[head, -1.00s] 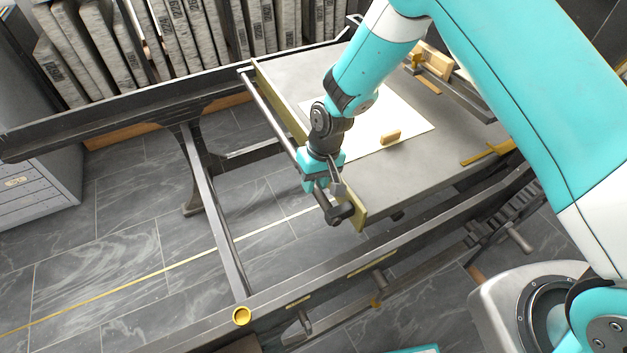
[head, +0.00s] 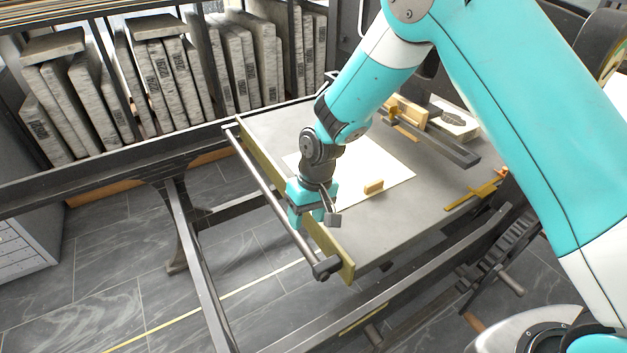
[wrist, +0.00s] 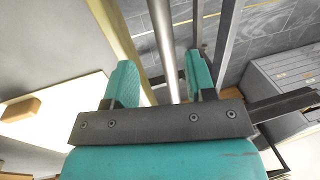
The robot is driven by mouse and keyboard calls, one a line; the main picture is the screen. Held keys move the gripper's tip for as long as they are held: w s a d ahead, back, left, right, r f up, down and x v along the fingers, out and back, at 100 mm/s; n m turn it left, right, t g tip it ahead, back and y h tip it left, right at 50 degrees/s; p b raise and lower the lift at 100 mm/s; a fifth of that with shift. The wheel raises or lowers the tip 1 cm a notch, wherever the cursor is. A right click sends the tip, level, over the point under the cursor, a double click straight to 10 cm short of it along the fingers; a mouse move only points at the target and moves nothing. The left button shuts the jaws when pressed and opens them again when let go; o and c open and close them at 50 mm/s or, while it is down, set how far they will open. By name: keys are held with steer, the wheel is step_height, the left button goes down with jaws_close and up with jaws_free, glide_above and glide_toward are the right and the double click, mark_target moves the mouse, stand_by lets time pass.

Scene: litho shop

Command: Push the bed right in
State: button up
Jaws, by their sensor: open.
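The bed (head: 415,205) is a flat grey slab on the dark press rails, with a brass-coloured board (head: 334,252) along its left end. A round metal bar (head: 268,190) runs along the outside of that board; it also shows in the wrist view (wrist: 162,40). My gripper (head: 318,222) is by the bar, nearer its front end. In the wrist view my gripper (wrist: 160,82) is open, with one finger on each side of the bar as seen from there. I cannot tell whether it touches the bar. My wrist partly hides the board and bar.
A white sheet (head: 392,172) with a small wooden block (head: 374,187) lies on the bed. A dark frame piece (head: 450,147) and a brass piece (head: 474,193) are at its right. The rails (head: 110,168) are empty left of the bed. Stone slabs (head: 185,75) stand behind.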

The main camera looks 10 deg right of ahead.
step_height(320, 180, up, 11)
steer(key=d, duration=0.2)
steer(key=shift+w, duration=0.35)
steer(key=shift+r, duration=0.15)
steer(key=s+d+r+n+y+p, duration=0.1)
steer(key=s+d+r, duration=0.1)
steer(key=s+r, duration=0.6)
steer(key=s+d+r+n+y+p, duration=0.1)
steer(key=s+d+r+n+p, duration=0.1)
steer(key=s+r, duration=0.7)
steer(key=s, duration=0.7)
steer(key=shift+s+d+r+t, duration=0.2)
steer(key=shift+s+d+t, duration=0.05)
steer(key=shift+t, duration=0.15)
